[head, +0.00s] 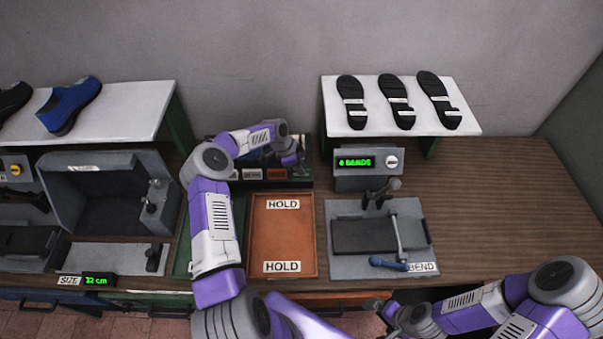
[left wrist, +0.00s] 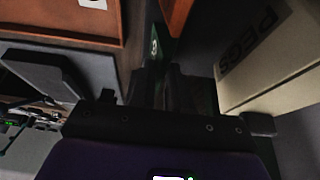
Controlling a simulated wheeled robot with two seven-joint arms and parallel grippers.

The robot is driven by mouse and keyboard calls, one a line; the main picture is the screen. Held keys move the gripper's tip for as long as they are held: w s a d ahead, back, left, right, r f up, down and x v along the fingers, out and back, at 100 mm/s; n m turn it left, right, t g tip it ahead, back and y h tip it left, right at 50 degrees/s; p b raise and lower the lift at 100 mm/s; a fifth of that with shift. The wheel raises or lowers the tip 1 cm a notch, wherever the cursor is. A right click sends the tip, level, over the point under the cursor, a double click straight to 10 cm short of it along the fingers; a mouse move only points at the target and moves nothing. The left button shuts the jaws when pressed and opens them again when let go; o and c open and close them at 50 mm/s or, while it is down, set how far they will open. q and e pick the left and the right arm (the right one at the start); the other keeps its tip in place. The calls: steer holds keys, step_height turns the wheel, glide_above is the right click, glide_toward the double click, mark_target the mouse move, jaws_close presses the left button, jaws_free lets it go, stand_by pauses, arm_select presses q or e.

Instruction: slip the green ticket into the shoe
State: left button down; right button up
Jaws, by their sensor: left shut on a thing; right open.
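My left gripper (head: 292,158) is over the dark rack at the back middle of the bench. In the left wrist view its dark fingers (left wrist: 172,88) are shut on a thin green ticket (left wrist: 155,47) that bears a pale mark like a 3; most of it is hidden. In the head view the ticket cannot be made out. A blue shoe (head: 70,106) stands on the white shelf at the left, far from my left gripper. A black shoe (head: 13,98) is partly cut off beside it. My right gripper (head: 390,312) is open and empty at the bench's front edge.
The rack (head: 308,181) has several coloured labels. An orange HOLD tray (head: 282,235) lies empty before it, with a green tray (head: 239,208) partly behind my arm. A BEND press (head: 421,255) stands right; three soles (head: 397,101) lie on the right shelf (head: 455,127).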

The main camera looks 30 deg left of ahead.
arm_select(q)
step_height(320, 180, up, 10)
steer(key=b, duration=0.2)
steer(key=s+a+n+y+b, duration=0.2)
steer(key=s+a+n+b, duration=0.1)
steer(key=s+a+n, duration=0.6)
steer(key=s+a+f+n+y+b, duration=0.1)
steer(key=s+a+n+y+b, duration=0.35)
steer(key=s, duration=0.65)
steer(key=s+a+n+y+b, duration=0.1)
steer(key=s+a+n+b, duration=0.1)
steer(key=s+a+n, duration=0.65)
steer(key=shift+n, duration=0.3)
steer(key=f, duration=0.3)
steer(key=s+d+f, duration=0.1)
steer(key=f, duration=0.2)
steer(key=f+b, duration=0.1)
steer(key=f, duration=0.3)
steer(key=shift+s+d, duration=0.15)
steer(key=shift+s, duration=0.2)
steer(key=shift+r, duration=0.1)
